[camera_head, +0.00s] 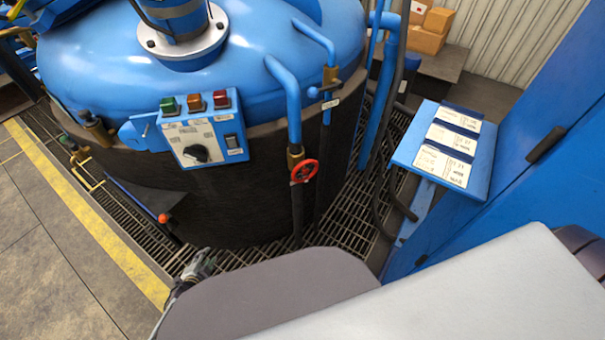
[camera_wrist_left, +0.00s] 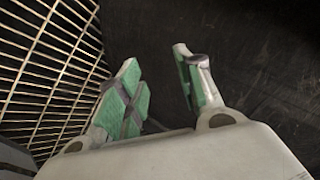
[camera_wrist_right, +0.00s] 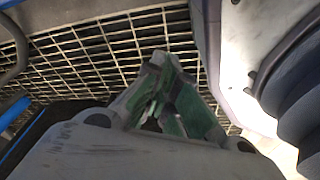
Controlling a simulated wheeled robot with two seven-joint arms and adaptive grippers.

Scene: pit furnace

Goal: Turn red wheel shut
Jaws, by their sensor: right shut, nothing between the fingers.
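The red wheel (camera_head: 304,171) is a small handwheel on a vertical pipe at the front right of the blue furnace, in the head view. No gripper touches it. My left gripper (camera_head: 203,262) is low in the head view, left of and below the wheel, near the floor grating. In the left wrist view my left gripper (camera_wrist_left: 165,85) has its green-padded fingers apart, with nothing between them. In the right wrist view my right gripper (camera_wrist_right: 168,85) has its fingers together and empty, above the grating. It is hidden in the head view. Neither wrist view shows the wheel.
The furnace (camera_head: 250,195) has a control box (camera_head: 204,132) with coloured buttons on its side. A blue stand with labels (camera_head: 445,150) and a blue panel (camera_head: 545,150) are at the right. Blue pipes (camera_head: 291,95) rise by the wheel. Open grating (camera_head: 345,215) lies below it.

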